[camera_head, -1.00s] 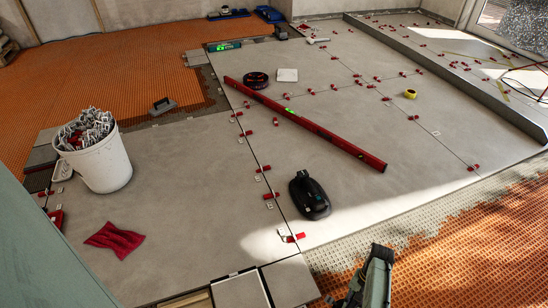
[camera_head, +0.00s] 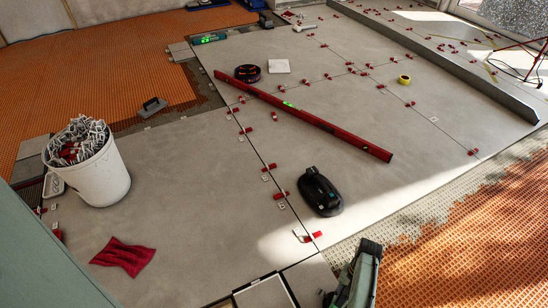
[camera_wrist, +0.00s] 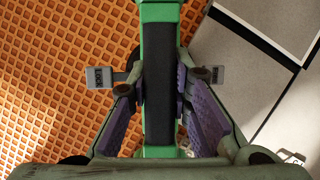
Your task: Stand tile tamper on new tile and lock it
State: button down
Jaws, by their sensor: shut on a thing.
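My gripper (camera_wrist: 160,112) is shut on a tool's black, green-framed handle. I take this tool to be the tile tamper (camera_wrist: 160,80). Grey tabs with small lettering stick out on both sides of it. Its base is hidden in the wrist view. In the head view my gripper is at the bottom edge, and the tool is mostly cut off. Large grey tiles (camera_head: 190,180) cover the floor. I cannot tell which is the new tile.
A black device (camera_head: 320,192) lies on the tiles near a long red level (camera_head: 300,115). A white bucket of clips (camera_head: 102,180) and a red cloth (camera_head: 123,256) are at left. Red wedges line the joints. Orange matting (camera_head: 455,250) lies bare at right.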

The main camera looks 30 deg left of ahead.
jog(key=s+a+r+m+y+p, duration=0.15)
jog(key=s+a+p, duration=0.5)
jog(key=s, duration=0.65)
jog(key=s+a+r+m, duration=0.1)
jog(key=a+r+m, duration=0.1)
jog(key=a, duration=0.6)
jog(key=a+r+m, duration=0.2)
jog(key=a+r, duration=0.1)
jog(key=a, duration=0.5)
notch_tip(320, 180, down, 7)
jog(key=b, duration=0.5)
jog(key=shift+s+r+t+y+b, duration=0.15)
jog(key=shift+s+t+y+b, duration=0.1)
jog(key=shift+t+y+b, duration=0.15)
jog(key=shift+f, duration=0.7)
dwell(0.4)
jog(key=c, duration=1.4)
grip_release()
